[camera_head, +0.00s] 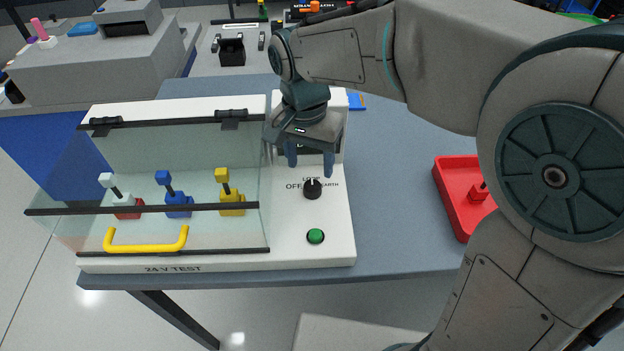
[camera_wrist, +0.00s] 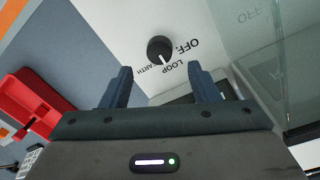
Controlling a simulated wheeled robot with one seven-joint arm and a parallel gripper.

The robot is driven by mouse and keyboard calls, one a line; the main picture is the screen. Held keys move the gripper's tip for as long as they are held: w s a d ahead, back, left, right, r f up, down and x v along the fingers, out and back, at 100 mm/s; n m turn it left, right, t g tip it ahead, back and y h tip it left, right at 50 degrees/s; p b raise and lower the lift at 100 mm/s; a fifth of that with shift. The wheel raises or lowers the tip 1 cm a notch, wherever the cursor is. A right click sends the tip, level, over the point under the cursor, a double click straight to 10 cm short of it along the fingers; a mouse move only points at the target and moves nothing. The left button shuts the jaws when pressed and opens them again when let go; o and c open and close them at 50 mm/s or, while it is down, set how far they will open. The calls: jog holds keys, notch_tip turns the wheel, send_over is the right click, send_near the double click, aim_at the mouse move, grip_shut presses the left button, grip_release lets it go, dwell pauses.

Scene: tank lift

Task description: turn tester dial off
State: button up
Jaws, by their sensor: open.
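The white tester (camera_head: 310,256) stands on the grey-blue table. Its black dial (camera_head: 313,189) sits on the right part of the panel, with the labels OFF, LOOP and EARTH around it. The dial's white mark points toward LOOP, in the head view and in the wrist view (camera_wrist: 160,50). My gripper (camera_head: 309,172) is open and empty, just behind and above the dial. In the wrist view my two blue fingertips (camera_wrist: 159,80) stand apart, and the dial lies beyond them, between their lines. Nothing touches the dial.
A clear cover (camera_head: 180,150) with a yellow handle (camera_head: 146,240) encloses white, blue and yellow plugs on the tester's left. A green button (camera_head: 316,236) is in front of the dial. A red tray (camera_head: 455,200) lies to the right. Bare table separates it from the tester.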

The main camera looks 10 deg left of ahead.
aim_at(312, 185)
jog(key=f, duration=0.6)
jog(key=shift+d, duration=0.2)
jog(key=c, duration=1)
